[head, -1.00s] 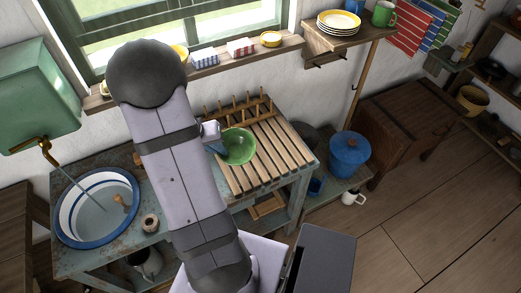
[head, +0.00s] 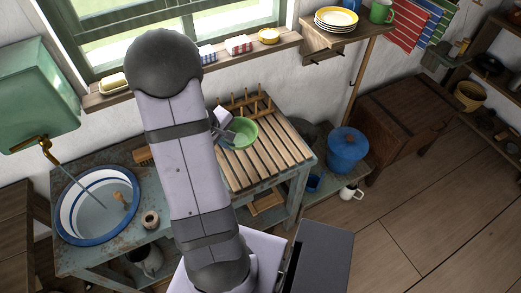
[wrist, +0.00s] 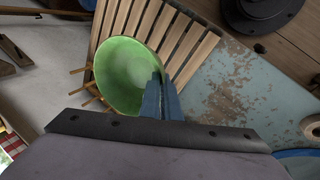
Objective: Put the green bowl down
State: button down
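The green bowl (head: 243,131) is over the left part of the slatted wooden drying rack (head: 277,152), open side up. In the wrist view the bowl (wrist: 122,62) fills the upper left, with the rack's slats (wrist: 190,47) behind it. My gripper (head: 226,132) is at the bowl's left edge. In the wrist view the two blue fingers of my gripper (wrist: 161,92) are close together at the bowl's rim, one inside and one outside, shut on it. The bowl's underside is hidden, so I cannot tell whether it touches the slats.
Upright wooden pegs (head: 248,102) stand along the rack's back edge. A basin with a blue rim (head: 62,232) and a small pot (head: 150,220) are to the left. The rack's right part is clear. The windowsill (head: 215,62) holds several dishes.

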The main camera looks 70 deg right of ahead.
jog(key=shift+f, duration=0.45)
jog(key=shift+f+b, duration=1.3)
jog(key=shift+f, duration=3.2)
jog(key=shift+f, duration=0.2)
jog(key=c, duration=2)
grip_release()
jog(key=shift+r, duration=0.1)
jog(key=shift+w+r, duration=0.1)
jog(key=shift+r, duration=0.3)
jog(key=p+v, duration=0.1)
jog(key=v, duration=1)
jog(key=shift+a+r, duration=0.15)
